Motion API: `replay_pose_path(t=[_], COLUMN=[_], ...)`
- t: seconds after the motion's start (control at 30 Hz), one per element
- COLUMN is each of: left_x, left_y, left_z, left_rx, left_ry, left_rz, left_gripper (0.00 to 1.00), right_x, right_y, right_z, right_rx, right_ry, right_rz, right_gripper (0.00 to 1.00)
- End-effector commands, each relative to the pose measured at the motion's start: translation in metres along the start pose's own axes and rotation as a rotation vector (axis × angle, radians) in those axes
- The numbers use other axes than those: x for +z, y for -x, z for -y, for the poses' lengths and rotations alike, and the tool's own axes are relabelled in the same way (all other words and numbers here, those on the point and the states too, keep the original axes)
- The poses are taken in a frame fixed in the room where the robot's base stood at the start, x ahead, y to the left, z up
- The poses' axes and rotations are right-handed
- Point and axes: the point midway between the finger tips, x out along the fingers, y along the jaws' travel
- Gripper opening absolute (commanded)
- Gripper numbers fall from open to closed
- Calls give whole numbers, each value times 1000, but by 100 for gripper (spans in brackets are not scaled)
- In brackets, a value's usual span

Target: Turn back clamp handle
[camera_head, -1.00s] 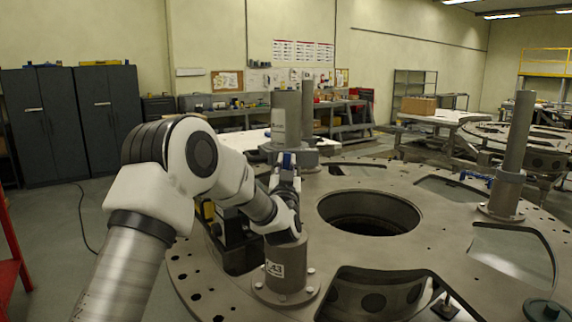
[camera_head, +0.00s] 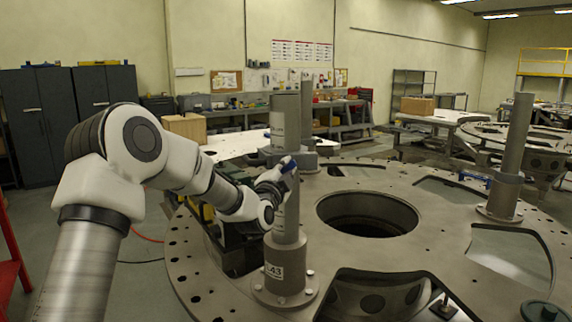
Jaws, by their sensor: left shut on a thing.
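My left gripper (camera_head: 278,175) is at the side of a tall grey post (camera_head: 285,215), which stands upright in a flanged socket marked "43" (camera_head: 286,268) on the turret plate's near left. The jaws are small here and partly hidden by the wrist. They are shut on the blue clamp handle (camera_head: 289,165), which shows at the fingertips beside the post. How the handle joins the clamp is hidden. My right gripper is not in view.
The round turret plate (camera_head: 345,237) has a large central hole and several cut-outs. A second post (camera_head: 517,135) stands at right with a blue clamp (camera_head: 478,177) near it. Another post (camera_head: 307,110) stands behind. A dark fixture sits beneath my arm.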

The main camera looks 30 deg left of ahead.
Motion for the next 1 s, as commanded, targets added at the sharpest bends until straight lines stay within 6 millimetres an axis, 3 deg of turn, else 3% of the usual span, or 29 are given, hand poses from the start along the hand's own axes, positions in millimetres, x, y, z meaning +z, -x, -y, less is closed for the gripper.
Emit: replay_pose_path(t=[0.5,1.0], left_x=[0,2], left_y=[0,1], left_z=[-1,-5], left_rx=[163,211], left_ry=[-386,-500], left_rz=[1,2], left_gripper=[0,0], right_x=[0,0], right_y=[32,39], right_z=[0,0], right_rx=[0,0], right_ry=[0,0], right_rz=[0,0], right_gripper=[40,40])
